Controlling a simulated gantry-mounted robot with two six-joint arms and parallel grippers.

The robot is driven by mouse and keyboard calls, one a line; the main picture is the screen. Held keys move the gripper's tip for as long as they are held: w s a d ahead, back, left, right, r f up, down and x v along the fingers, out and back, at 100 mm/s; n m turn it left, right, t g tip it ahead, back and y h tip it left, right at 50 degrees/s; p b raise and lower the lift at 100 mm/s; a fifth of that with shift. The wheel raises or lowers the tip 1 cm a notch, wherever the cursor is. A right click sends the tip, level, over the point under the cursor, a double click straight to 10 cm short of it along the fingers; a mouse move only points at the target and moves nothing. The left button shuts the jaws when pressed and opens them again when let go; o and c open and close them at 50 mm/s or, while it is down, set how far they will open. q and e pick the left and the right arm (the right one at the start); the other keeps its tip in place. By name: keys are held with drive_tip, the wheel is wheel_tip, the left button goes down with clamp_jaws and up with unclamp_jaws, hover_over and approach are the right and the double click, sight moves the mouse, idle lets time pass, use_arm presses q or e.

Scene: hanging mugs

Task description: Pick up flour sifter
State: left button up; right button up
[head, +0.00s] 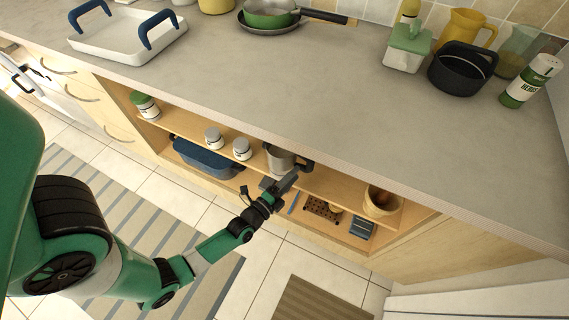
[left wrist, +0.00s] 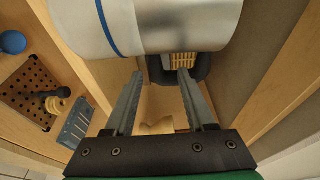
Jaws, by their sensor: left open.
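The flour sifter (head: 279,160) is a grey metal cylinder on the upper shelf of the open cabinet under the counter. In the left wrist view its silver body with a blue line (left wrist: 150,25) fills the top, and a dark handle (left wrist: 205,62) juts from below it. My left gripper (head: 291,178) is at the shelf front, beside the sifter. In the left wrist view the left gripper (left wrist: 160,74) is open, its fingertips close to the handle with nothing gripped. Whether they touch the handle I cannot tell. My right gripper is not in view.
Two small white jars (head: 242,149) stand left of the sifter and a wooden bowl (head: 381,201) to its right. A blue bin (head: 205,158) and a perforated brown block (head: 321,208) are below. The counter edge (head: 330,163) overhangs the shelf.

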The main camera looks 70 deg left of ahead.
sight(302, 166)
use_arm(q)
drive_tip(key=x, duration=0.1)
drive_tip(key=b+x, duration=0.1)
drive_tip(key=x, duration=0.1)
drive_tip(key=b+x, duration=0.1)
drive_tip(key=shift+w+a+f, duration=0.15)
drive_tip(key=shift+a+f, duration=0.15)
drive_tip(key=shift+f, duration=0.1)
drive_tip(key=shift+w+a+b, duration=0.2)
drive_tip(key=shift+w+b, duration=0.1)
drive_tip(key=shift+w, duration=0.1)
clamp_jaws()
drive_tip(key=shift+r, duration=0.1)
idle(0.5)
